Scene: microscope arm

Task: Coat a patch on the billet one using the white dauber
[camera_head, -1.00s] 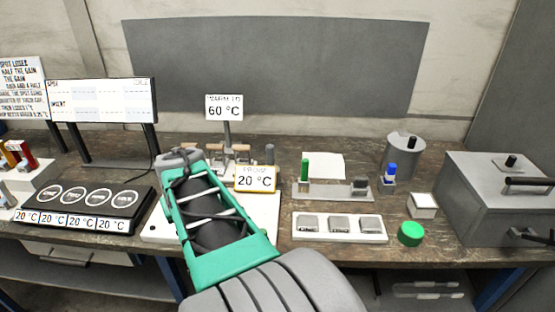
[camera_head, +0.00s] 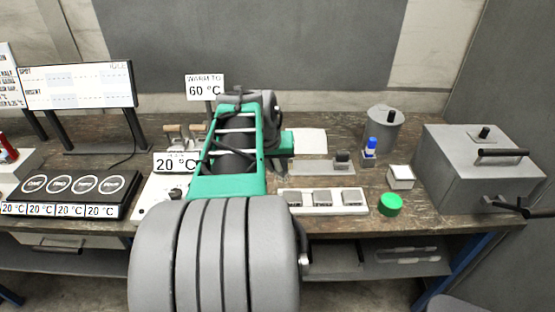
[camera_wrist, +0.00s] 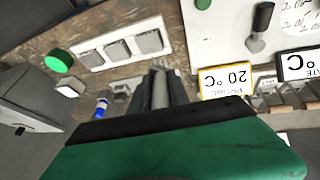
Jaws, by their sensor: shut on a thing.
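Three grey square billets (camera_head: 322,198) sit in a white tray (camera_head: 330,210) at the front of the bench; their marks are too small to read, so I cannot tell which is one. They also show in the wrist view (camera_wrist: 118,51). My gripper (camera_head: 281,170) is just behind the tray's left end. In the wrist view its dark fingers (camera_wrist: 160,88) are shut on a pale grey rod (camera_wrist: 160,92). I cannot tell whether this rod is the white dauber. A blue-topped piece (camera_head: 371,147) stands in a small holder at the right.
A grey rack (camera_head: 320,167) with a dark block (camera_head: 343,158) lies behind the tray. A green button (camera_head: 390,204), a small white-topped block (camera_head: 400,177), a grey canister (camera_head: 384,130) and a large grey box (camera_head: 478,175) stand right. The 20 °C sign (camera_head: 177,162) is left.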

